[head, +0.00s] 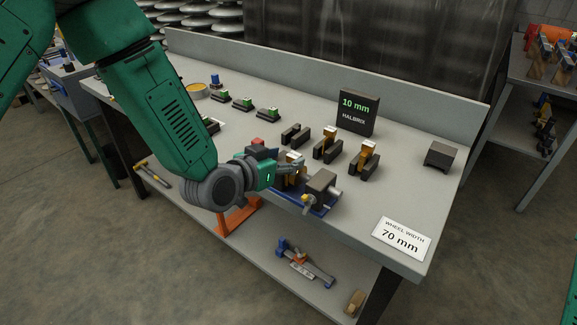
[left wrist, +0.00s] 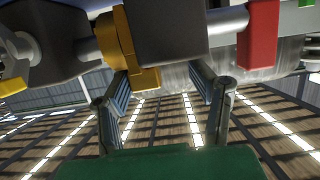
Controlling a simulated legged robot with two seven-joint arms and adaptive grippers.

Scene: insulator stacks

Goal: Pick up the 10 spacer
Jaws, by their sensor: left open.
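My left gripper (head: 294,164) is at the vise-like fixture (head: 322,184) on the blue base at the bench's front edge. In the left wrist view the two fingers (left wrist: 162,76) are apart. A yellow piece (left wrist: 122,45) on a grey shaft and a dark block (left wrist: 172,32) are close beyond the fingertips; contact cannot be told. A black sign (head: 357,112) reads "10 mm HALBRIX". In front of it are dark holders, two with orange-yellow pieces (head: 327,143) (head: 364,158) and one without (head: 295,135). I cannot tell which thing is the 10 spacer. My right gripper is not in view.
Several small green-topped blocks (head: 242,103) sit in a row toward the back left. A dark block (head: 441,155) stands at the right end. A card (head: 402,238) reads "WHEEL WIDTH 70 mm". The lower shelf holds a tool (head: 304,262).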

